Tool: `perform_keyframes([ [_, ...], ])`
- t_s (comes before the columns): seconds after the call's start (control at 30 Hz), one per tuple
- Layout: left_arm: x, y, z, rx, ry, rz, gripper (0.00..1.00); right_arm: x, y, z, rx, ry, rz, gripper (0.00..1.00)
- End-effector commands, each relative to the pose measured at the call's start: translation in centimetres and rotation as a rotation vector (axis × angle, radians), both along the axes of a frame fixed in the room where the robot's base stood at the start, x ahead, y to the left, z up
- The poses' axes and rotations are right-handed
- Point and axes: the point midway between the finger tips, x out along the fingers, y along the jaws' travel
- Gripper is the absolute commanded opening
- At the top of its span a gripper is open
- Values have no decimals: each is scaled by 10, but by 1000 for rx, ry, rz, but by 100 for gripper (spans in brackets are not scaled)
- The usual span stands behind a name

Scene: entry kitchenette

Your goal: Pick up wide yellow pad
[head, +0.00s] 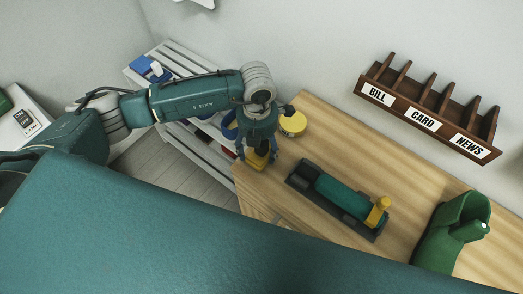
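My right gripper is out of view.
A round yellow tin (292,123) stands close beside the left gripper. A dark tray-like device (340,198) with a teal body lies to the right. A green object (453,232) stands farther right. A wooden sorter (430,105) is above. A white slatted rack (200,145) is at left.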

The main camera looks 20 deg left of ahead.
Motion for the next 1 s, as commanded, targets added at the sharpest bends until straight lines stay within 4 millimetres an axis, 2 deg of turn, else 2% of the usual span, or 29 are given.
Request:
perform_keyframes([
  [0.03, 0, 0, 0, 0, 0, 0, 43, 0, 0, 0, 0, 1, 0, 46],
  [0.07, 0, 0, 0, 0, 1, 0, 38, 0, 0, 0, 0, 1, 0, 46],
  [0.37, 0, 0, 1, 0, 0, 0, 38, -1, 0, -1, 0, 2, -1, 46],
  [0.57, 1, -1, 16, -1, -4, 0, 38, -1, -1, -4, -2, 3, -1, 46],
  [0.77, 2, 0, 56, -2, -8, -1, 38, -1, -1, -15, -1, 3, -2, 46],
  [1.0, 2, 0, 127, -1, -8, 0, 38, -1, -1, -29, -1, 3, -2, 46],
])
